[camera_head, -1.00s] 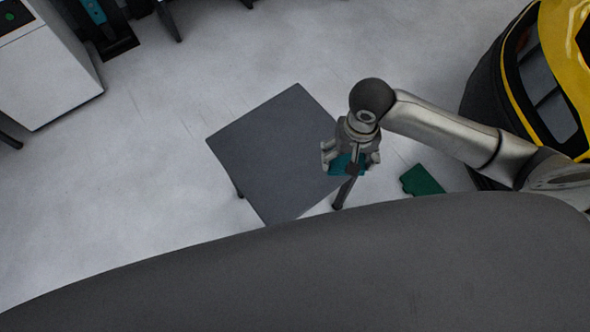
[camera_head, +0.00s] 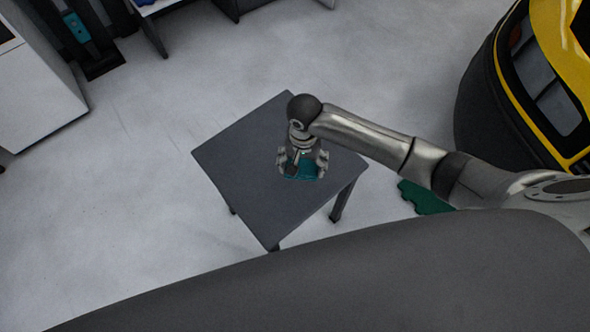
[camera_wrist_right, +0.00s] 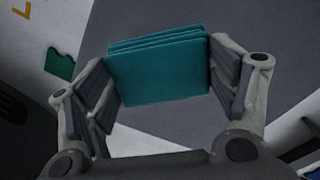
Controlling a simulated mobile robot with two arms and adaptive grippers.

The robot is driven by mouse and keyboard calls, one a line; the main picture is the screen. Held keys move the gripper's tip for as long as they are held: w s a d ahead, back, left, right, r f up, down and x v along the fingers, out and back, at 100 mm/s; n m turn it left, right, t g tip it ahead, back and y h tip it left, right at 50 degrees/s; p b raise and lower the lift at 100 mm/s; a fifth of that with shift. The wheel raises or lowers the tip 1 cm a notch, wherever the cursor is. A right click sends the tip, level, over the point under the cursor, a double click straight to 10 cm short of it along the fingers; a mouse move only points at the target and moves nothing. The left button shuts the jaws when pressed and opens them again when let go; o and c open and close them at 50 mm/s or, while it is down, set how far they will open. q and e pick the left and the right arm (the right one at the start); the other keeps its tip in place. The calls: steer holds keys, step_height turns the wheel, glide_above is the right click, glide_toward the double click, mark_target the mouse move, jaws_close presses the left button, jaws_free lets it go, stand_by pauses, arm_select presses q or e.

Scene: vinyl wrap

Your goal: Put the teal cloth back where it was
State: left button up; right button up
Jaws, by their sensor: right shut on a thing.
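The teal cloth is a folded stack of layers. In the right wrist view the cloth (camera_wrist_right: 160,72) sits between the two fingers of my right gripper (camera_wrist_right: 165,85), which is shut on it. I cannot tell whether the cloth touches the tabletop. My left gripper is not in view.
A green piece (camera_head: 424,198) lies on the floor right of the table, partly behind my right arm. A yellow and black vehicle (camera_head: 490,90) stands at the right. A white cabinet (camera_head: 35,95) stands at the left. The visible tabletop is otherwise bare.

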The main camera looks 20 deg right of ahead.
steer(key=f, duration=0.1)
steer(key=w+a, duration=0.1)
steer(key=f, duration=0.1)
steer(key=shift+w+a+f, duration=0.25)
steer(key=shift+w+f, duration=0.1)
step_height(320, 180, down, 2)
steer(key=shift+f+b, duration=0.25)
steer(key=shift+b, duration=0.25)
steer(key=shift+f, duration=0.25)
steer(key=shift+f, duration=0.1)
steer(key=o, duration=1)
steer(key=shift+c, duration=0.2)
step_height(320, 180, up, 12)
steer(key=shift+r+p, duration=0.15)
steer(key=shift+p, duration=0.8)
